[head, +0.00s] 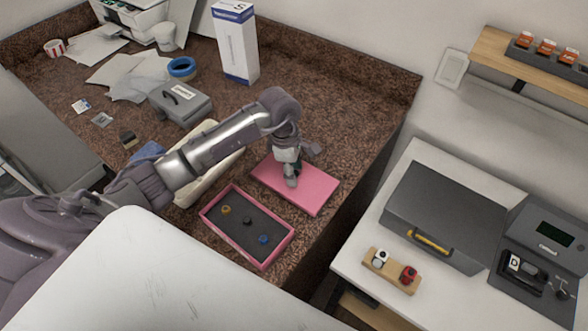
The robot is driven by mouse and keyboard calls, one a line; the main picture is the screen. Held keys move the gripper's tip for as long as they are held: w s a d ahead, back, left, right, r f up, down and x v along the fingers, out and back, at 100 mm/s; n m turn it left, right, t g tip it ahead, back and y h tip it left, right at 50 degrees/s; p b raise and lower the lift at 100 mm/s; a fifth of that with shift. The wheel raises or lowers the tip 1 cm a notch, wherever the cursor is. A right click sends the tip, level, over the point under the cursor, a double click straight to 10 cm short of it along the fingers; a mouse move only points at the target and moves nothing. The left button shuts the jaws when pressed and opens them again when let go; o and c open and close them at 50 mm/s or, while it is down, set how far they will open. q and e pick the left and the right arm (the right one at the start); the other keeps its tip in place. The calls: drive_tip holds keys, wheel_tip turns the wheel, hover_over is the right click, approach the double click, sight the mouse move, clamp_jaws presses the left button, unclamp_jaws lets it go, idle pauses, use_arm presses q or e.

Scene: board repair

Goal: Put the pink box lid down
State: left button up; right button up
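The pink box lid (315,193) appears flat and level at the right edge of the brown speckled counter, just behind and right of the open pink box (205,215). The box shows a dark inside with small yellow, black and blue parts. My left gripper (290,182) points down onto the lid's upper surface, near its middle. Its fingertips meet the lid or sit very close to it; whether they grip it is too small to tell. Whether the lid rests on the counter or is slightly above it is also unclear. My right gripper is out of view.
A grey case (180,104), blue tape roll (181,68) and tall white-blue carton (236,45) stand farther back. A white table (365,235) at the right holds a dark case (440,215) and a wooden block (390,271). A gap separates it from the counter.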

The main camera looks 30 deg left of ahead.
use_arm(q)
drive_tip(key=shift+r+p, duration=0.3)
drive_tip(key=shift+a+r+b, duration=0.1)
drive_tip(key=shift+r+b, duration=0.2)
drive_tip(key=shift+b, duration=0.1)
wheel_tip(320, 180, up, 11)
drive_tip(key=a+b, duration=0.1)
drive_tip(key=b, duration=0.2)
drive_tip(key=shift+s+a, duration=0.25)
